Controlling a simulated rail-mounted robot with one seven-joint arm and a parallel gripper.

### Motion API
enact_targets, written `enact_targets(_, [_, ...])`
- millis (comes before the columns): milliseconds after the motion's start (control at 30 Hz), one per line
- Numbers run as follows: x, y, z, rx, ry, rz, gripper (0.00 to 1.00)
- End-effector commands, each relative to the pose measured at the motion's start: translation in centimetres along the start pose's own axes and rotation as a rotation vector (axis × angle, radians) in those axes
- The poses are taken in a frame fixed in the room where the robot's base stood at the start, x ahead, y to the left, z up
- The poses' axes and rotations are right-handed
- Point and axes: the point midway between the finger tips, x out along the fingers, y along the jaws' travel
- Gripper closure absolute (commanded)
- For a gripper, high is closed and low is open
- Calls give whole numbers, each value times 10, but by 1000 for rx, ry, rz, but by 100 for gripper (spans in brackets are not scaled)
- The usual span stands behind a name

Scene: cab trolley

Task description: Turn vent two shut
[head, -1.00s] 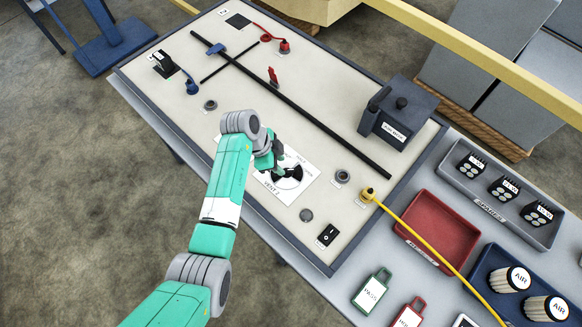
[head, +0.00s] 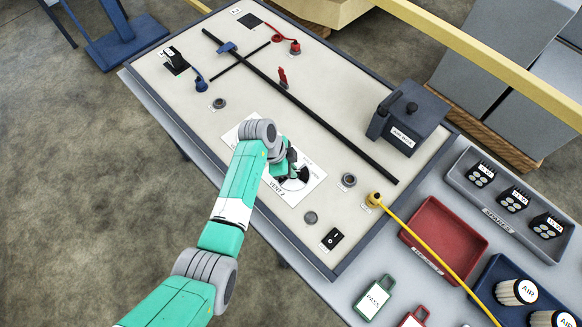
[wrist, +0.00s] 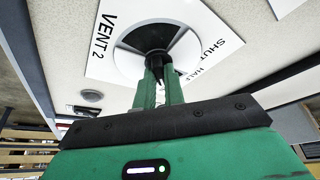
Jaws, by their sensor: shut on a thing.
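Vent two is a round dial with black and white sectors on a white card (head: 314,188) marked VENT 2. Its dial shows in the head view (head: 296,181), partly covered by my gripper. In the wrist view the card (wrist: 103,62) carries the words VENT 2, SHUT and HALF. My gripper (wrist: 158,72) is shut on the black centre knob (wrist: 152,37) of vent two. It also shows from above in the head view (head: 291,167). Dark sectors show on both sides of the knob; the exact dial setting is hard to read.
Another white card lies partly under my arm, left of vent two. A round grey fitting (head: 311,217), a black switch (head: 332,238) and a yellow cable plug (head: 374,199) are nearby. A dark box (head: 408,118) stands at the right of the board.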

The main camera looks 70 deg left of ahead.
Motion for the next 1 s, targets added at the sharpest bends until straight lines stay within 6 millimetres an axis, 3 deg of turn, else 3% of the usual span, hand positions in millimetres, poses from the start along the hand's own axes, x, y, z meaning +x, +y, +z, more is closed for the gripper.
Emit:
enact_targets(267, [-2, 2, -2, -116, 0, -47, 100])
enact_targets(1000, [-2, 5, -4, -751, 0, -312, 100])
